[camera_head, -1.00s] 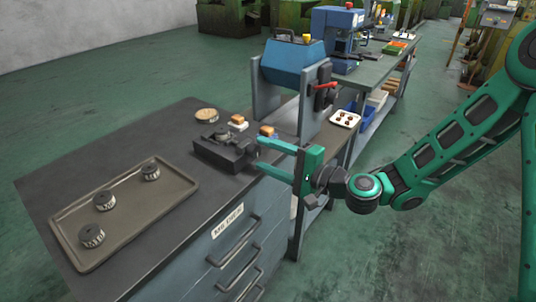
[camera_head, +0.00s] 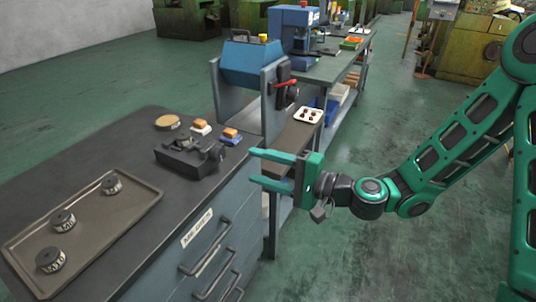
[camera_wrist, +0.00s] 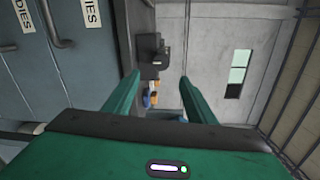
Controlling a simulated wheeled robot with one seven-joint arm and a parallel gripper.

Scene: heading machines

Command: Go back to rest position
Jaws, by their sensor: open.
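My gripper (camera_head: 262,168) is open and empty in the head view. Its two fingers point left, beside the front edge of the dark workbench (camera_head: 150,275). My green arm reaches in from the right. In the wrist view my gripper (camera_wrist: 158,82) shows its two fingers spread apart with nothing between them. Beyond the fingers, the view looks past the side of the bench cabinet (camera_wrist: 35,80) toward a grey wall.
A tray (camera_head: 125,228) with several dark round parts lies on the bench. A black fixture (camera_head: 190,158) and small blocks stand near the blue machine (camera_head: 252,65). A white tray (camera_head: 308,115) sits behind. The green floor (camera_head: 400,255) under my arm is clear.

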